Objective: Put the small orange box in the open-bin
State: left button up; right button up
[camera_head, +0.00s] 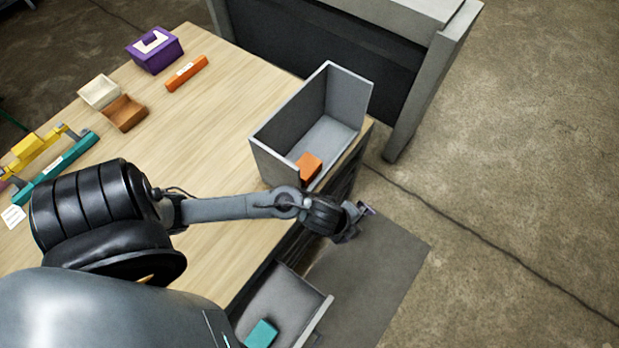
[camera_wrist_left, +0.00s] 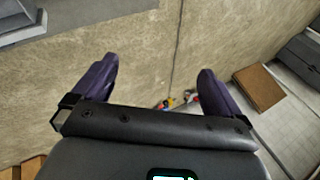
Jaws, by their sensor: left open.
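The small orange box (camera_head: 309,166) lies inside the grey open-bin (camera_head: 282,118), on its floor at the near end. The bin stands at the right edge of the wooden table. My left gripper (camera_head: 364,209) is beyond the table edge, to the lower right of the bin and apart from the box. In the left wrist view its two purple fingers (camera_wrist_left: 157,80) are spread with nothing between them. My right gripper is not in view.
An open drawer (camera_head: 285,305) with a teal block (camera_head: 261,334) juts out below the table. A purple box (camera_head: 154,50), an orange bar (camera_head: 187,73) and small trays (camera_head: 124,113) sit on the table's far left. A grey cabinet (camera_head: 340,45) stands behind.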

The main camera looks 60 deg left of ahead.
pick_arm(q)
jog(key=s+a+r+n+g, duration=0.1)
jog(key=s+a+r+n, duration=0.1)
jog(key=s+n, duration=0.4)
jog(key=s+a+r+n+g+y, duration=0.1)
jog(key=s+a+r+n, duration=0.1)
jog(key=s+n, duration=0.3)
jog(key=r+n, duration=0.1)
jog(key=n, duration=0.2)
jog(key=shift+s+a+g, duration=0.15)
jog(key=shift+s+g, duration=0.15)
jog(key=shift+s, duration=0.1)
